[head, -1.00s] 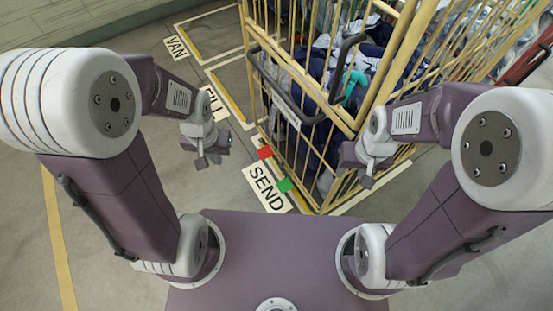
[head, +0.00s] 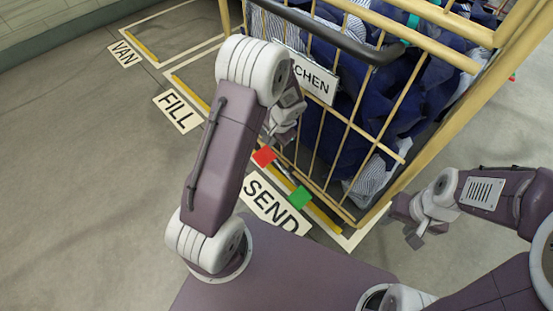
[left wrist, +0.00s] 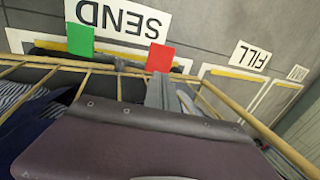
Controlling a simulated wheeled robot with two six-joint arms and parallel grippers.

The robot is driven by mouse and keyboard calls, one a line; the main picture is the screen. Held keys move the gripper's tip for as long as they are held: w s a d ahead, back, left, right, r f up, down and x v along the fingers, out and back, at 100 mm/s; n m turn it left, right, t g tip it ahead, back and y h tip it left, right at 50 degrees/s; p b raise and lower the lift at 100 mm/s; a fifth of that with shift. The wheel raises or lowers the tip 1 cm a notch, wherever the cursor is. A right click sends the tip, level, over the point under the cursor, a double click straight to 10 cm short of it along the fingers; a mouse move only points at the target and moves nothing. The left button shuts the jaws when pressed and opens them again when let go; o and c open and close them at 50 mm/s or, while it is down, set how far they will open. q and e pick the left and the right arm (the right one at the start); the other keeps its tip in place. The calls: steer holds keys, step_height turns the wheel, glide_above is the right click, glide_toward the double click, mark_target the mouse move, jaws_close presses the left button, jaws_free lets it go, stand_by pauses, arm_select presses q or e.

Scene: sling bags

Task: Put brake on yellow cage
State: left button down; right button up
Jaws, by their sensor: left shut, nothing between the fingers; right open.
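The yellow cage (head: 335,205) stands in front of me, its bars filling the upper right of the head view. At its foot are a red pedal (head: 265,157) and a green pedal (head: 300,196), beside the SEND floor label. The left wrist view shows the red pedal (left wrist: 160,58) and green pedal (left wrist: 81,40) upside down. My left gripper (head: 272,137) is shut and empty, low by the cage front, just above the red pedal in the picture; contact cannot be told. My right gripper (head: 408,228) is open and empty, right of the cage corner.
Dark blue and striped bags (head: 350,120) fill the cage. A dark handle bar (head: 340,38) and a white sign (head: 312,78) are on its front. The floor at left is clear.

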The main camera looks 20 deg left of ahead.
mark_target(264, 157)
arm_select(q)
steer(key=shift+w+d+f, duration=0.1)
steer(key=shift+w+f, duration=0.35)
steer(key=shift+f, duration=0.05)
arm_select(e)
steer(key=shift+s+f, duration=0.1)
steer(key=shift+f, duration=0.3)
arm_select(q)
steer(key=b+x, duration=0.9)
steer(key=x, duration=0.5)
arm_select(e)
step_height(264, 157, down, 9)
steer(key=shift+f, duration=0.15)
